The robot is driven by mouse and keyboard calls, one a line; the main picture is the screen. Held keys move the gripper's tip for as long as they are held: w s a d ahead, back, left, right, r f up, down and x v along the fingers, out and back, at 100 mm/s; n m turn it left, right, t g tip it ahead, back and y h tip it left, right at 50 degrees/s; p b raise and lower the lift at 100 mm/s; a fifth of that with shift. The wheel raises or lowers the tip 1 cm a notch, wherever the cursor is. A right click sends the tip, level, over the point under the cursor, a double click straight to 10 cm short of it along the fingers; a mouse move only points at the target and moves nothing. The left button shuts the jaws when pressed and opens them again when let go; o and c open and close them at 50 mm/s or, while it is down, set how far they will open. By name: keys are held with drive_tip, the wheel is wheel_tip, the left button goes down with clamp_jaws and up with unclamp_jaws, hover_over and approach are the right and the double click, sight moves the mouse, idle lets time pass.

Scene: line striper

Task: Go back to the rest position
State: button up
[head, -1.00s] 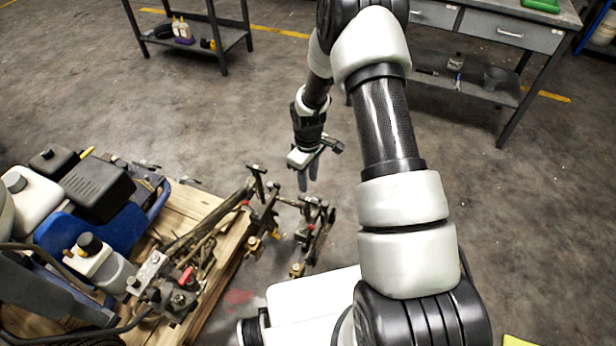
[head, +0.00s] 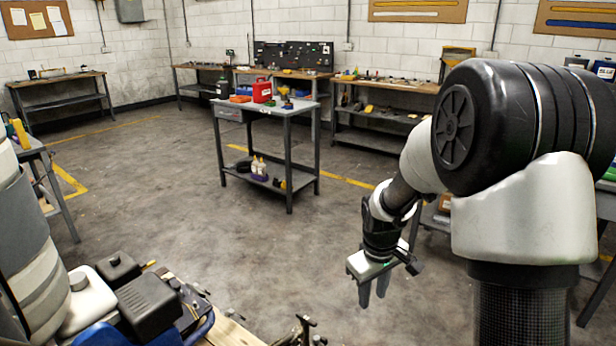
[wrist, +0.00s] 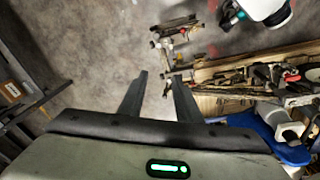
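My gripper (head: 373,291) hangs on my folded arm at the right of the head view, pointing down over bare floor. In the wrist view my gripper (wrist: 157,80) shows two dark fingers standing apart with nothing between them. The line striper (head: 145,305) stands at the lower left of the head view, with black and white tanks and a blue body. In the wrist view the striper's blue part (wrist: 275,135) is at the lower right. The gripper is apart from the machine.
A grey cart (head: 288,112) with a red container (head: 262,91) stands mid-room. Workbenches line the back wall (head: 225,30). A wooden pallet (head: 225,330) lies under the striper. The concrete floor (head: 200,215) between the striper and cart is clear.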

drive_tip(key=s+a+r+m+t, duration=0.1)
drive_tip(key=s+r+m+t, duration=0.4)
drive_tip(key=s+r, duration=1.7)
wheel_tip(320, 180, up, 14)
drive_tip(key=s+m+g+p, duration=0.1)
drive_tip(key=p, duration=1.4)
drive_tip(key=shift+r+y, duration=0.2)
drive_tip(key=shift+y, duration=0.1)
drive_tip(key=shift+s+a, duration=0.1)
drive_tip(key=shift+a, duration=0.15)
